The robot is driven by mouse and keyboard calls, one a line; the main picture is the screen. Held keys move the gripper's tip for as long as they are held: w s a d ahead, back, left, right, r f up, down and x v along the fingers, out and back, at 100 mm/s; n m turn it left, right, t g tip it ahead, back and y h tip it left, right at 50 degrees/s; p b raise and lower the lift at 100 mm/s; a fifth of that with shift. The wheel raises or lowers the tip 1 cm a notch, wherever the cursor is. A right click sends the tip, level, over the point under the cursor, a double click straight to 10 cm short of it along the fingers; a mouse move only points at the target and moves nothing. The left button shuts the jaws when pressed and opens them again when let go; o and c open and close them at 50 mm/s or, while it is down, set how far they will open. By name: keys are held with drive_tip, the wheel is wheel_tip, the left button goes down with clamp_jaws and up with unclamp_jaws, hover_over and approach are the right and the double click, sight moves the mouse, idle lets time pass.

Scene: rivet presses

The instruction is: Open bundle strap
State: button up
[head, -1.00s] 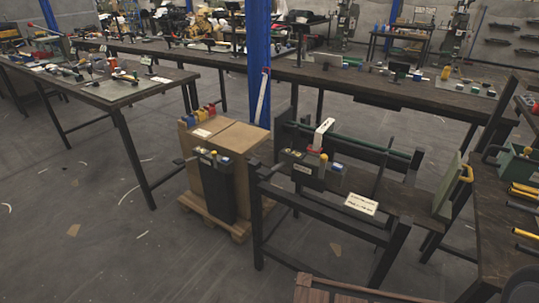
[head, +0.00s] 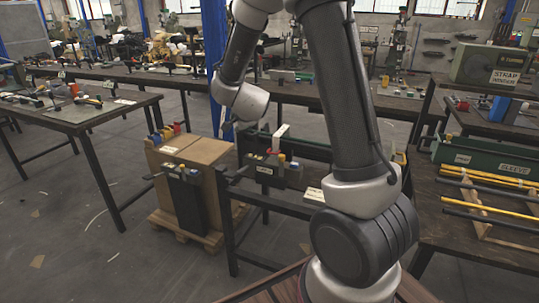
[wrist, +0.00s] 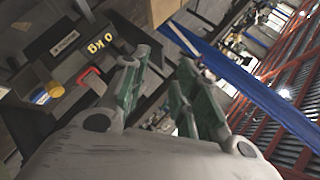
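I cannot make out a bundle strap for certain. In the head view, a dark stand at the centre carries a labelled dark box (head: 263,171) with a pale upright lever (head: 281,137). Dark green lengths (head: 312,147) lie along the stand, partly hidden behind my arm. In the wrist view, my gripper (wrist: 160,85) is open, with two green-padded fingers apart and nothing between them. A red-and-white handle (wrist: 93,80) is beyond the left finger, beside a dark labelled unit (wrist: 68,42). The gripper's fingertips are not clear in the head view.
A brown carton (head: 190,150) on a pallet stands left of the stand. A green strap winder (head: 505,68) and a green sleeve box (head: 480,157) with yellow and dark rods are on the right. A blue post (head: 213,60) rises behind. The left floor is open.

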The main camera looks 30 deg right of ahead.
drive_tip(key=w+d+f+m+h, duration=0.2)
drive_tip(key=d+f+m+h, duration=0.25)
drive_tip(key=f, duration=0.45)
drive_tip(key=m+g+h, duration=0.2)
drive_tip(key=m+h, duration=0.3)
drive_tip(key=m, duration=0.1)
approach(271, 153)
drive_tip(key=x, duration=1)
drive_tip(key=shift+w+d+f, duration=0.15)
drive_tip(key=shift+f, duration=0.05)
clamp_jaws()
